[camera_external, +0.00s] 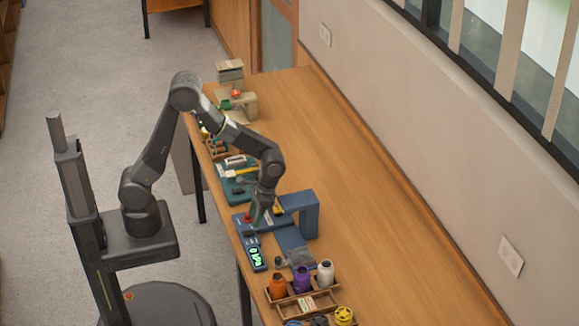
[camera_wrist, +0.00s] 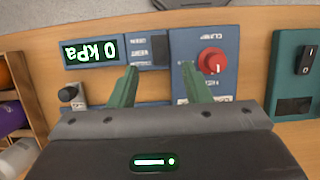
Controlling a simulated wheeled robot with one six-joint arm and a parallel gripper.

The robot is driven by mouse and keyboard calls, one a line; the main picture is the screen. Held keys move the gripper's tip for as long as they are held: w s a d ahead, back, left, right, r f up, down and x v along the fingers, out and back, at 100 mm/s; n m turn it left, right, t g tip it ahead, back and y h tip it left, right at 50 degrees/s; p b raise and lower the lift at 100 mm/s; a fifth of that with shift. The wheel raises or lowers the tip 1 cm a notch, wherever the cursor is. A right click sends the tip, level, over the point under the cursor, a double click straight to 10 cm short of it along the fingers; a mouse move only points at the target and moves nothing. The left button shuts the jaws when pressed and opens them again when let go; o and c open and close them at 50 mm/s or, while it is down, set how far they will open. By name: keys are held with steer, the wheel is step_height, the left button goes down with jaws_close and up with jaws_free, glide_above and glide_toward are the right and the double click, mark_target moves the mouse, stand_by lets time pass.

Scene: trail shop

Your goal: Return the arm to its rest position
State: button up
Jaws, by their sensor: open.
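My arm reaches over the left edge of the long wooden table. My gripper (camera_external: 262,212) points down over a blue device (camera_external: 294,240) with a blue upright block at its right. In the wrist view my gripper (camera_wrist: 160,82) shows two green fingers spread apart, with nothing between them. Past the fingers are a panel with a red knob (camera_wrist: 212,61) and a display reading "0 kPa" (camera_wrist: 90,52), upside down. The display also shows in the external view (camera_external: 255,254). Whether the fingertips touch the device I cannot tell.
A wooden tray (camera_external: 318,297) with orange, purple and white bottles stands at the near end. A teal board (camera_external: 226,188) with tools lies beyond the blue device. A beige device (camera_external: 243,103) stands at the far end. The table's right side is clear along the wall.

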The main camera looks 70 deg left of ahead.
steer(key=v, duration=0.7)
steer(key=x, duration=1.3)
steer(key=shift+s+f+p, duration=0.1)
steer(key=shift+f+p, duration=0.05)
steer(key=shift+p, duration=0.2)
steer(key=shift+t+b, duration=0.3)
steer(key=shift+b, duration=0.25)
steer(key=t+b, duration=0.3)
steer(key=shift+s, duration=0.4)
step_height(320, 180, up, 14)
steer(key=t, duration=0.4)
glide_above(248, 232)
steer(key=s, duration=0.1)
steer(key=shift+s+f+b, duration=0.15)
steer(key=shift+f+b, duration=0.15)
steer(key=shift+f, duration=3.1)
